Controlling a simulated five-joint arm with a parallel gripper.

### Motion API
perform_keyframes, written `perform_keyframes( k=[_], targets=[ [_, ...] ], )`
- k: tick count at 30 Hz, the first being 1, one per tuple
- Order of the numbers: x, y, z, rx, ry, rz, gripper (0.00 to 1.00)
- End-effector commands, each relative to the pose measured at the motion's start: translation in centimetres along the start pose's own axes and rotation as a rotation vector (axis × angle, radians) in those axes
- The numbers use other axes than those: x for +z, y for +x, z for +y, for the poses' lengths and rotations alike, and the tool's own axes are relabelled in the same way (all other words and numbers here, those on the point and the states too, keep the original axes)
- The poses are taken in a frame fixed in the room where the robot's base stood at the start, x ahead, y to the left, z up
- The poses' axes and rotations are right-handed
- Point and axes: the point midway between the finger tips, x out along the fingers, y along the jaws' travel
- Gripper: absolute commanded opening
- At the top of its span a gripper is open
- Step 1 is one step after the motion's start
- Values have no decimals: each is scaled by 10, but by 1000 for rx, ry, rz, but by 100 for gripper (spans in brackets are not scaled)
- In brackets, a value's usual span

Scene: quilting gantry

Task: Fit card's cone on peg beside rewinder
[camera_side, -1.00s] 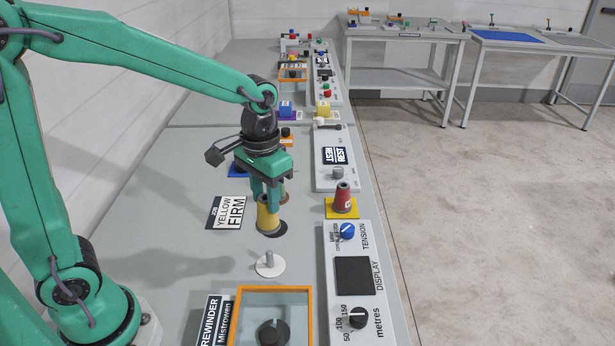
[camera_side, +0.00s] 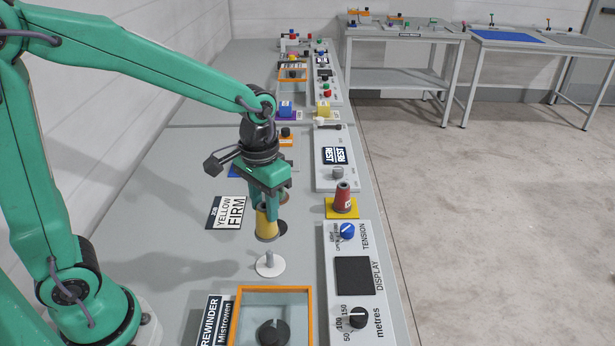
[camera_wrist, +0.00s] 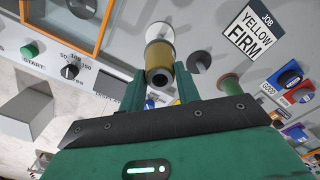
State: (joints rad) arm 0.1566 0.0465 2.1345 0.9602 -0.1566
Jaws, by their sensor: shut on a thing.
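The card (camera_side: 229,212) reads "JOB YELLOW FIRM"; it also shows in the wrist view (camera_wrist: 252,35). My gripper (camera_side: 267,206) is shut on the yellow cone (camera_side: 266,228), which is upright with its narrow end up between the fingers. In the wrist view the yellow cone (camera_wrist: 159,66) shows its open top. The short peg on a round white base (camera_side: 270,265) stands just nearer the side camera than the cone, beside the rewinder (camera_side: 241,310). The cone appears apart from the peg. Its exact height above the table is hard to tell.
A dark round spot (camera_side: 282,227) lies bare behind the cone. A red cone (camera_side: 343,197) stands on a yellow pad to the right. A panel with tension and metres knobs (camera_side: 355,310) borders the right.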

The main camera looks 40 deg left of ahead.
Motion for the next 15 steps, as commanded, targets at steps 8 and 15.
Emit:
perform_keyframes(
  k=[8, 15],
  targets=[
    [0, 20, 0, 0, 0, -2, 5],
    [0, 34, 0, 0, 0, -2, 5]
  ],
)
